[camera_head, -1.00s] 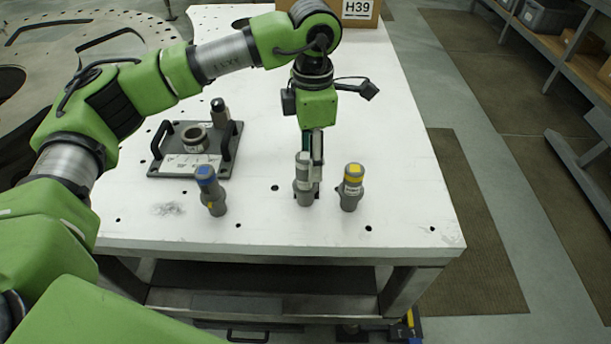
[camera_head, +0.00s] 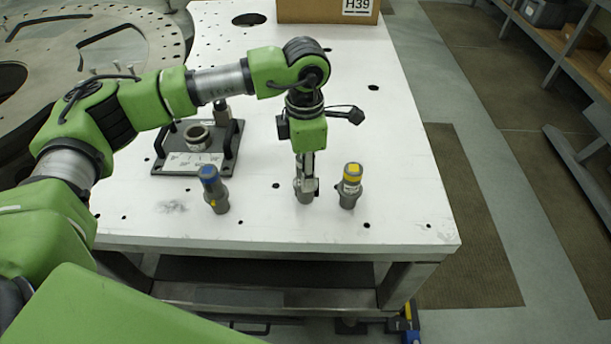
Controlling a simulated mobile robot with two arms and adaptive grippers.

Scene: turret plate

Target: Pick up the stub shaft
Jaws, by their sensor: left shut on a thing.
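My left gripper (camera_head: 307,184) points straight down over the table and is shut on the grey stub shaft (camera_head: 304,196). The shaft stands upright on the white table (camera_head: 400,190), in the middle of a row of three grey parts. The fingers hide its upper part; its lower end shows beneath them and seems to touch the table. A blue-topped shaft (camera_head: 216,194) stands to the left, leaning slightly in the picture. A yellow-topped shaft (camera_head: 349,188) stands close on the right, apart from the gripper. My right gripper is not in view.
A dark plate with two handles (camera_head: 175,166) and a ring (camera_head: 197,138) lies behind on the left, with another grey part (camera_head: 221,112) at its back corner. A cardboard box (camera_head: 310,10) sits at the back. The table's right side is clear.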

